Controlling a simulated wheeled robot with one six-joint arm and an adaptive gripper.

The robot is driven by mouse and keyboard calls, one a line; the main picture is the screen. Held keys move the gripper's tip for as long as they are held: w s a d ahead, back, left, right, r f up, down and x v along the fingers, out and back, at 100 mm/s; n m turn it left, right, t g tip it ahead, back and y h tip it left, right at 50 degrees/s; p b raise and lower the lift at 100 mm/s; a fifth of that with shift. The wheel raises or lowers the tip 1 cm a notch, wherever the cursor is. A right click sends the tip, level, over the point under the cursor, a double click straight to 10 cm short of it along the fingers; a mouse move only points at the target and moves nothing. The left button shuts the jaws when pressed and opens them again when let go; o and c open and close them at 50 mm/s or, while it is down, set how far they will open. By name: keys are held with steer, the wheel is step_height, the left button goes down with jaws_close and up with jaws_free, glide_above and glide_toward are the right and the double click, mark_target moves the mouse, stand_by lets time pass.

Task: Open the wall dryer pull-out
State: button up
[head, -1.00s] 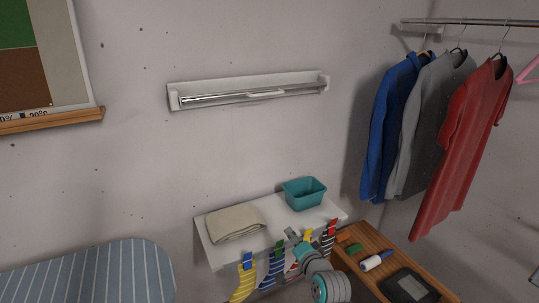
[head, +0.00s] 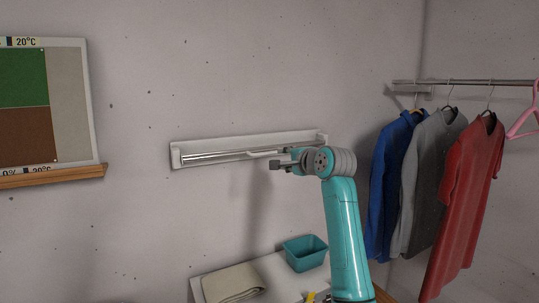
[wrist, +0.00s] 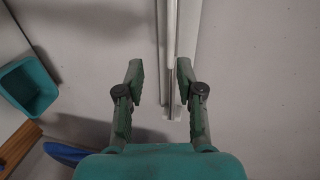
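The wall dryer (head: 245,139) is a long white unit on the wall, with a silver rail (head: 205,158) along its lower front and a small pale handle (head: 260,154) near its middle. The dryer looks closed. My gripper (head: 281,159) is in front of its right half, close to the handle's right end, which it partly hides. In the wrist view my gripper (wrist: 160,75) is open, with a clear gap between its fingers. The dryer (wrist: 187,35) runs upright in that view beyond the fingertips, nearer the right finger. I cannot tell whether a finger touches it.
Below the dryer is a white shelf (head: 276,271) with a folded beige cloth (head: 234,283) and a teal basket (head: 305,253). Blue, grey and red clothes (head: 462,190) hang from a rail at right. A framed board (head: 45,105) hangs at left. The wall around the dryer is clear.

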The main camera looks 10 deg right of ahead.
mark_target(270, 153)
steer(key=x, duration=0.3)
steer(key=r+x, duration=0.1)
steer(key=x, duration=0.6)
steer(key=shift+w+a+r, duration=0.1)
steer(key=shift+w+r, duration=0.2)
steer(key=shift+w, duration=0.15)
jaws_close()
